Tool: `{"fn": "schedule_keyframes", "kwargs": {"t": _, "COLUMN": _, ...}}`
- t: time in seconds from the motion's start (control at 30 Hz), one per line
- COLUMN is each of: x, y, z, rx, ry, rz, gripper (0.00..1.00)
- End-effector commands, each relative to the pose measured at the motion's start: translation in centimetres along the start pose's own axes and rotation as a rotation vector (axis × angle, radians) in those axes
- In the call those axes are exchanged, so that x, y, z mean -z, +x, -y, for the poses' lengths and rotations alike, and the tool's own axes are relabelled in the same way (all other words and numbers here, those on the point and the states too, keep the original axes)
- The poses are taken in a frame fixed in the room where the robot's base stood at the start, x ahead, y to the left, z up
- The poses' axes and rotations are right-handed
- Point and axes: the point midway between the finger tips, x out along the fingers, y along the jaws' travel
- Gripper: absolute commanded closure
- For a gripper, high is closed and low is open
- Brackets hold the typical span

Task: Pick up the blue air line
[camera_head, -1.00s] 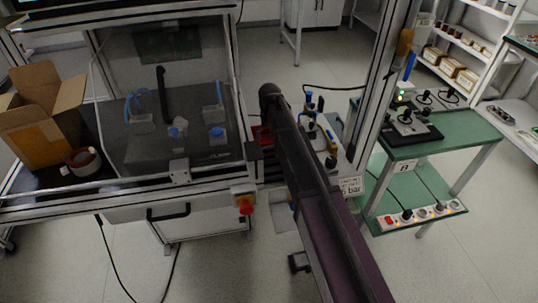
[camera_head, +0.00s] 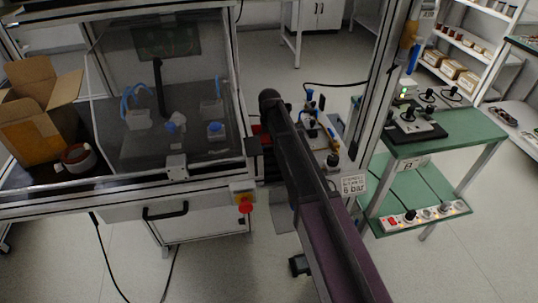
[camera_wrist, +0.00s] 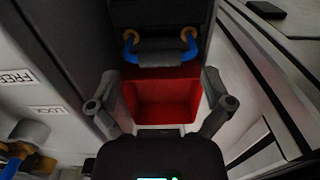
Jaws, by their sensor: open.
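A short blue air line (camera_wrist: 131,49) shows at the top of the wrist view. Its two blue ends curve into brass-coloured fittings on a dark block, and a grey sleeve (camera_wrist: 160,52) covers its middle. My gripper (camera_wrist: 160,104) is open and empty, one finger at each side of the picture. The line lies beyond the fingertips, roughly centred between them and apart from them. A red open bin (camera_wrist: 166,100) sits below the line. In the head view my arm hides the gripper and this line.
A grey panel with printed labels (camera_wrist: 17,78) and another blue tube (camera_wrist: 11,167) is at left in the wrist view. A metal rail (camera_wrist: 262,70) runs at right. In the head view, a clear-walled enclosure (camera_head: 98,95) stands left and a green bench (camera_head: 465,133) right of my arm.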

Motion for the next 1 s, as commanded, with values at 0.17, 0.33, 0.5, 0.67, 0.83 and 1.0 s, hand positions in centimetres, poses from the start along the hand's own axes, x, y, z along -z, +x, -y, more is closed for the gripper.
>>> {"fn": "schedule_keyframes", "kwargs": {"t": 0.17, "x": 0.0, "y": 1.5, "z": 0.0, "rx": 0.0, "ry": 0.0, "rz": 0.0, "gripper": 0.0}}
{"fn": "schedule_keyframes", "kwargs": {"t": 0.33, "x": 0.0, "y": 1.8, "z": 0.0, "rx": 0.0, "ry": 0.0, "rz": 0.0, "gripper": 0.0}}
{"fn": "schedule_keyframes", "kwargs": {"t": 0.5, "x": 0.0, "y": 1.8, "z": 0.0, "rx": 0.0, "ry": 0.0, "rz": 0.0, "gripper": 0.0}}
{"fn": "schedule_keyframes", "kwargs": {"t": 0.67, "x": 0.0, "y": 1.8, "z": 0.0, "rx": 0.0, "ry": 0.0, "rz": 0.0, "gripper": 0.0}}
{"fn": "schedule_keyframes", "kwargs": {"t": 0.83, "x": 0.0, "y": 1.8, "z": 0.0, "rx": 0.0, "ry": 0.0, "rz": 0.0, "gripper": 0.0}}
{"fn": "schedule_keyframes", "kwargs": {"t": 1.0, "x": 0.0, "y": 1.8, "z": 0.0, "rx": 0.0, "ry": 0.0, "rz": 0.0, "gripper": 0.24}}
